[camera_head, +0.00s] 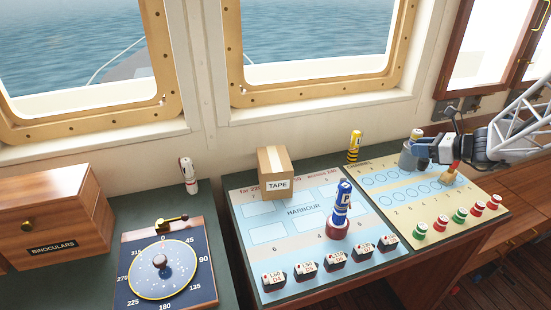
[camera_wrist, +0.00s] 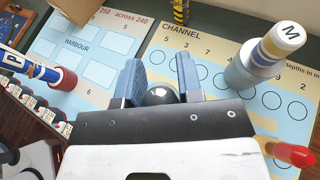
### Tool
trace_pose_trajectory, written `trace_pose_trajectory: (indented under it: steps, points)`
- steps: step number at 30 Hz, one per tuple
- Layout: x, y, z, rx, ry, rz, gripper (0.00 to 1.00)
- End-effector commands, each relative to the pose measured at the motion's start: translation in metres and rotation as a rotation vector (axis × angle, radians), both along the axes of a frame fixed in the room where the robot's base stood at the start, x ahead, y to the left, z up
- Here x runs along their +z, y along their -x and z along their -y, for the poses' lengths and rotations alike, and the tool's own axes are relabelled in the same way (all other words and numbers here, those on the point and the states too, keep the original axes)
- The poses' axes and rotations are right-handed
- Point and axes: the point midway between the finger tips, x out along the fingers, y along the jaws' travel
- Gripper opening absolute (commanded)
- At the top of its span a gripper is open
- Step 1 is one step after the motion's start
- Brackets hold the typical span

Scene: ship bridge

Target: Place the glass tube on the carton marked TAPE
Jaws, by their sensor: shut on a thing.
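The carton marked TAPE (camera_head: 275,179) is a brown cardboard box with a pale tape strip, standing at the back edge of the HARBOUR board. Its corner shows at the top left of the wrist view (camera_wrist: 84,8). My gripper (camera_head: 424,150) is over the CHANNEL board at the right, well to the right of the carton. In the wrist view its blue fingers (camera_wrist: 160,72) stand apart with a dark, glossy round thing between them, seemingly the glass tube (camera_wrist: 160,95) seen end on. Most of it is hidden, and I cannot make it out in the head view.
A marker with M on its cap (camera_wrist: 275,48) stands in a grey holder close by my gripper. A blue P marker (camera_head: 342,199) stands in a red holder. A yellow-black marker (camera_head: 354,146) is at the back. A red-tipped thing (camera_wrist: 291,153) is near my gripper.

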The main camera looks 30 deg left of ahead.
Motion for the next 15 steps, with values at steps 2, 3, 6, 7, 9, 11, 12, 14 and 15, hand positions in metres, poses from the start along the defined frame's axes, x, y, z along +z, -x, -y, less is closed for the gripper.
trace_pose_trajectory:
  steps: [2, 3, 6, 7, 9, 11, 12, 14, 15]
  points:
    - [0.004, 0.01, -0.021, 0.024, 0.0, 0.001, 0.11]
    - [0.006, 0.015, -0.031, 0.036, 0.0, 0.001, 0.11]
    - [0.009, 0.027, -0.056, 0.064, 0.0, 0.0, 0.11]
    - [0.011, 0.031, -0.063, 0.073, 0.0, 0.0, 0.11]
    - [0.013, 0.041, -0.079, 0.092, 0.0, 0.001, 0.11]
    - [0.016, 0.049, -0.093, 0.109, 0.0, 0.0, 0.11]
    - [0.017, 0.055, -0.102, 0.12, 0.0, 0.0, 0.11]
    - [0.019, 0.064, -0.116, 0.138, 0.0, 0.0, 0.11]
    - [0.021, 0.069, -0.125, 0.148, 0.0, 0.0, 0.11]
